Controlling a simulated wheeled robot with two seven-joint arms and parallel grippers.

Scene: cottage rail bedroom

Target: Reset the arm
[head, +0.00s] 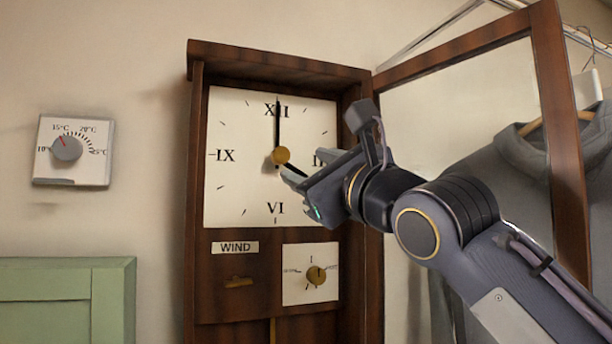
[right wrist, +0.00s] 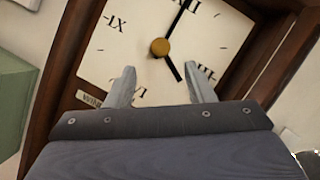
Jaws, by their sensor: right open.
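My right gripper (head: 290,176) is open in front of the cream clock face (head: 238,120), just below and right of the brass centre knob (head: 280,155). In the right wrist view its two fingers (right wrist: 161,73) stand apart over the face, with nothing between them that I can see held. The long hand (head: 277,122) points to XII. The short hand (right wrist: 174,69) points between III and VI in the right wrist view; in the head view the gripper partly covers that area and the III. I cannot tell whether the fingertips touch the face. My left gripper is not in view.
The dark wooden clock case (head: 195,200) has its glazed door (head: 560,130) swung open to the right, behind my right arm. A small dial (head: 297,292) and a WIND label (head: 235,247) sit below. A thermostat (head: 88,168), green headboard (head: 112,300) and grey hoodie (head: 520,180) flank it.

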